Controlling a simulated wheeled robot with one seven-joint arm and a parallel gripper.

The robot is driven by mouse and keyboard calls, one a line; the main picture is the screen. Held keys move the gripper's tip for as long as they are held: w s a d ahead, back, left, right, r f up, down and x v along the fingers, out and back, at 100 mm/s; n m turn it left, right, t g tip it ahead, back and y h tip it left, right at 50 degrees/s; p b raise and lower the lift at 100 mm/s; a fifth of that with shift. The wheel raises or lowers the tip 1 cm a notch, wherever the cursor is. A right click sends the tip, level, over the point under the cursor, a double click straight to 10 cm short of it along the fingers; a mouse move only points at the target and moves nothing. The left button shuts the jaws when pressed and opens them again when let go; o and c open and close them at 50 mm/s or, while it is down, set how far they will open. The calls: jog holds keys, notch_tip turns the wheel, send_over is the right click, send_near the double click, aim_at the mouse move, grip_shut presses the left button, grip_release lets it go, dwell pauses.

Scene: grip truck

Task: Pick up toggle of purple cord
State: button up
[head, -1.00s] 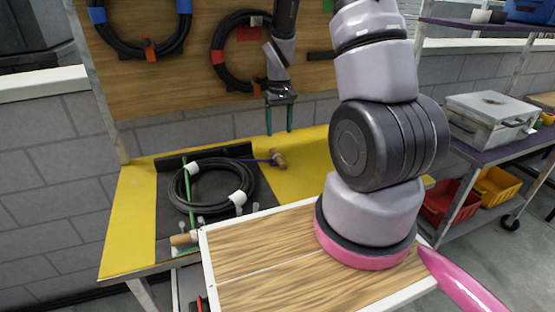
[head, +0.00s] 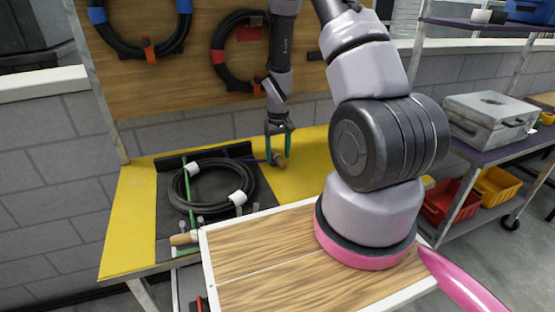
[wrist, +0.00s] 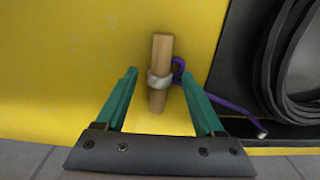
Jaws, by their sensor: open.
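The toggle (wrist: 161,60) is a short wooden peg with a pale band around its middle. It lies on the yellow table surface. The purple cord (wrist: 236,111) loops beside the band and runs right towards the black mat in the wrist view. In the head view the toggle (head: 281,162) is on the yellow strip, right of the coiled black cable. My gripper (wrist: 158,75), with green fingers, is open and points down at the toggle. In the wrist view the toggle's banded part lies between the fingertips, with gaps on both sides. My gripper also shows in the head view (head: 278,157).
A black cable coil (head: 183,190) with white wraps lies on a dark mat left of the toggle. A green cord with another wooden toggle (head: 183,239) is at the front left. A wooden board with hung cables (head: 238,55) stands close behind.

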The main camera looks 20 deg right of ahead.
aim_at(278, 156)
grip_shut()
notch_tip(278, 156, up, 12)
dwell(0.6)
